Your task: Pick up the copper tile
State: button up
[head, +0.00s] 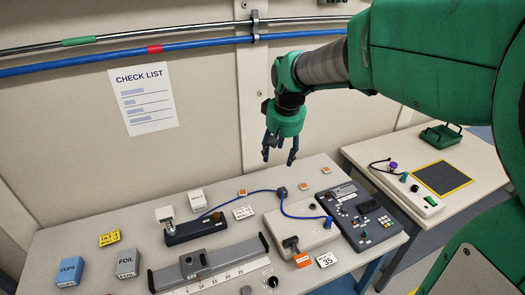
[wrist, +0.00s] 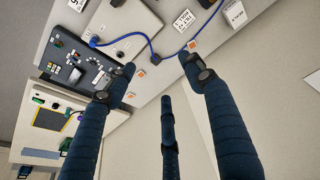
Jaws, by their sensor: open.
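Three small pale tiles with orange-copper squares lie apart along the back of the table: a left tile (head: 242,192), a middle tile (head: 303,186) and a right tile (head: 326,170). They look alike, and I cannot tell which is the copper tile. In the wrist view, one tile (wrist: 192,45) shows by the right fingertip, and two more, (wrist: 141,73) and (wrist: 130,95), show near the left fingertip. My gripper (head: 279,157) hangs above the back of the table, its dark blue fingers spread and empty. The fingers (wrist: 158,72) also show in the wrist view.
A blue cable (head: 245,196) runs close to the tiles, through a dark plug (head: 282,191). A control panel (head: 362,215) and a grey box (head: 298,228) stand in front. A second table (head: 385,150) is at right. The wall is close behind.

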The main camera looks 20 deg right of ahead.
jog(key=w+d+f+p, duration=0.2)
jog(key=w+d+f, duration=0.2)
jog(key=w+d, duration=0.3)
jog(key=m+g+p, duration=0.1)
jog(key=g+p, duration=0.2)
jog(key=p, duration=0.4)
send_over(304, 186)
notch_tip(304, 186, down, 24)
jog(key=f, duration=0.1)
jog(key=shift+s+a+r+y, duration=0.2)
jog(key=shift+s+r+y, duration=0.05)
jog(key=shift+s+y, duration=0.05)
jog(key=shift+f, duration=0.1)
jog(key=shift+f+b, duration=0.3)
jog(key=shift+f, duration=3.9)
jog(key=shift+f, duration=0.1)
jog(key=shift+w+d+f, duration=0.1)
jog(key=shift+f, duration=1.15)
jog(key=shift+w+d+f, duration=0.1)
jog(key=shift+f, duration=1.1)
